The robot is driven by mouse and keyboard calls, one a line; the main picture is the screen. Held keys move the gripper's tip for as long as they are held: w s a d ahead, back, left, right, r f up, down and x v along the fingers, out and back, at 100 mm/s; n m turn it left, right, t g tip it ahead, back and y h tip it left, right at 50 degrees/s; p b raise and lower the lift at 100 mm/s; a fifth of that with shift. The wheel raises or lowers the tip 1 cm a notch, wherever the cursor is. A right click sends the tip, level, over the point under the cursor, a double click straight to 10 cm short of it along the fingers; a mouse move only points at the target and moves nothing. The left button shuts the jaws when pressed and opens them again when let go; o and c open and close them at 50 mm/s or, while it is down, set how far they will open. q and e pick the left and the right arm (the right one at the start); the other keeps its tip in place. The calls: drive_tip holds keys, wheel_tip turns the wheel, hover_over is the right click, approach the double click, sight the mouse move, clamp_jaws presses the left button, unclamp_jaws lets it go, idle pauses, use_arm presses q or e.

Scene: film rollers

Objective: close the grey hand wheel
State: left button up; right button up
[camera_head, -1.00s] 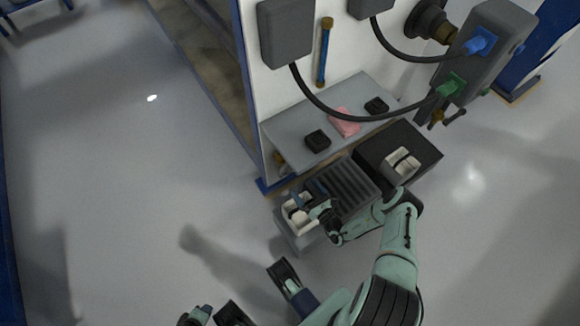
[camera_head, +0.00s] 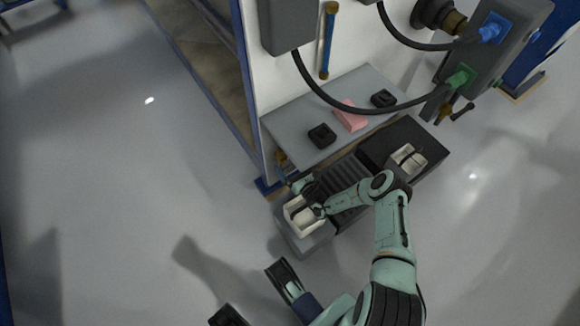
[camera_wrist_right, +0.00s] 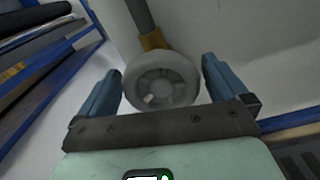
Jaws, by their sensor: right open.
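The grey hand wheel (camera_wrist_right: 160,82) shows in the right wrist view. It is a round grey disc with a spoked face and a small light knob, below a brass-coloured fitting (camera_wrist_right: 153,41) on a grey pipe. My right gripper (camera_wrist_right: 162,78) is open, with one blue finger to each side of the wheel. Whether the fingers touch its rim I cannot tell. In the head view my right gripper (camera_head: 299,184) is low at the cabinet's front corner, beside a brass part (camera_head: 282,158). The wheel is not clear there.
A grey shelf (camera_head: 290,123) above holds two black blocks and a pink block (camera_head: 350,117). Dark bins (camera_head: 403,140) with pale rollers sit below and beside my right arm. A dark hose (camera_head: 345,114) hangs in front. The floor at left is clear.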

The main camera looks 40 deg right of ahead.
drive_tip(key=c, duration=0.8)
